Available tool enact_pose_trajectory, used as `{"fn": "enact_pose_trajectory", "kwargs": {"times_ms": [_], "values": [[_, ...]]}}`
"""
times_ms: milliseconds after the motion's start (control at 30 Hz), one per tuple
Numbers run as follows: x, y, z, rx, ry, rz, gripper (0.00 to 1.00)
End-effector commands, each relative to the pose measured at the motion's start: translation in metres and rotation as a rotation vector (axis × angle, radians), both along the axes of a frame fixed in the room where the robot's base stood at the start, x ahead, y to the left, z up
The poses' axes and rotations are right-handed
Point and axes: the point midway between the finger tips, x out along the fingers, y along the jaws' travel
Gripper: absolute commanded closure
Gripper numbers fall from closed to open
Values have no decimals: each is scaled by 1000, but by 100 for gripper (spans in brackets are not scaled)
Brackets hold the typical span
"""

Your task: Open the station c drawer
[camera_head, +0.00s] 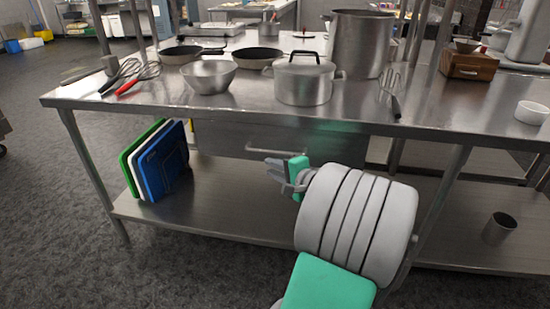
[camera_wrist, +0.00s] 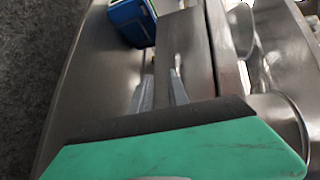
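The steel drawer (camera_head: 225,137) hangs under the worktop, and its front looks closed, flush beneath the table edge. Its bar handle (camera_head: 270,149) runs sideways across the front. My gripper (camera_head: 272,163) is just below and in front of the handle in the head view, pointing left. In the wrist view the drawer front (camera_wrist: 188,48) lies ahead of my gripper (camera_wrist: 160,80). The two grey fingers are apart with nothing seen between them. I cannot tell whether they touch the handle.
The steel worktop (camera_head: 240,108) carries a bowl (camera_head: 209,77), a lidded pot (camera_head: 304,82), a tall stockpot (camera_head: 358,45), pans and whisks. Coloured cutting boards (camera_head: 163,162) stand on the lower shelf (camera_head: 225,205). A metal cup (camera_head: 498,228) stands on the right shelf.

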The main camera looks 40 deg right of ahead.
Motion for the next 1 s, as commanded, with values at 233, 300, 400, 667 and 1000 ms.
{"fn": "enact_pose_trajectory", "kwargs": {"times_ms": [233,300,400,667,1000], "values": [[-14,-45,14,110,-133,-111,79],[-1,-45,12,108,-132,-109,79],[19,-47,8,106,-131,-108,79],[50,-51,5,106,-129,-111,79],[51,-52,6,105,-129,-112,88]]}}
